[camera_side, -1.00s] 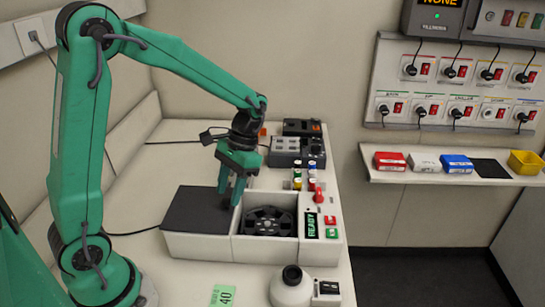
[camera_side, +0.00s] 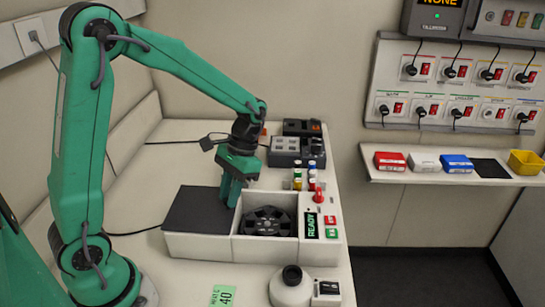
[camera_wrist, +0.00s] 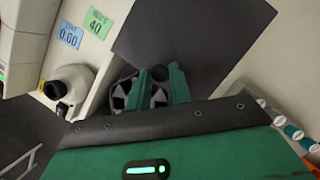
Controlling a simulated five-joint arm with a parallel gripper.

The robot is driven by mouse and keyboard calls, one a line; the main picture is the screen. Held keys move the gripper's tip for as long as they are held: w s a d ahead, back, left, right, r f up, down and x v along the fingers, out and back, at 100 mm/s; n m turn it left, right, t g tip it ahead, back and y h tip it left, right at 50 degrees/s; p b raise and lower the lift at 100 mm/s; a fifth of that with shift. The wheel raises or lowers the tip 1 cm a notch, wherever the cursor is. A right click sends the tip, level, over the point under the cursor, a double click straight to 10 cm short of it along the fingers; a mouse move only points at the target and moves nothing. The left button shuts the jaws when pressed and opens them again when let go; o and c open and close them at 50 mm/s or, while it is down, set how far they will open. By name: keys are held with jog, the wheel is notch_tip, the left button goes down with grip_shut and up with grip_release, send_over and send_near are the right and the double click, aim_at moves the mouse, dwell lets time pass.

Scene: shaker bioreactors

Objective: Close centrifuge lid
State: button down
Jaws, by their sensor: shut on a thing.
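The centrifuge (camera_side: 265,250) is a white box with a dark rotor (camera_side: 266,222) exposed in its right-hand bay. Its flat dark lid (camera_side: 196,212) lies over the left part of the box, clear of the rotor; it also shows in the wrist view (camera_wrist: 200,40). My gripper (camera_side: 232,200) points down at the lid's right edge, just left of the rotor bay. In the wrist view, my green fingers (camera_wrist: 160,85) are shut on the small dark lid knob (camera_wrist: 159,73). The fingers partly hide the knob and rotor.
A READY panel with buttons (camera_side: 332,233) is on the centrifuge's right. Small colour-capped vials (camera_side: 298,180) stand behind it. Dark devices (camera_side: 296,152) sit at the back.

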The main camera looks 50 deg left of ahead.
jog(key=shift+y, duration=0.6)
jog(key=w+d, duration=0.5)
jog(key=w, duration=0.1)
jog(key=w+d, duration=0.5)
jog(key=d, duration=0.1)
jog(key=shift+w+d, duration=0.2)
jog(key=shift+w, duration=0.2)
jog(key=c, duration=1.3)
grip_release()
jog(key=shift+s, duration=0.1)
jog(key=shift+o, duration=0.2)
jog(key=shift+r, duration=0.15)
jog(key=v, duration=0.7)
jog(key=shift+r, duration=0.25)
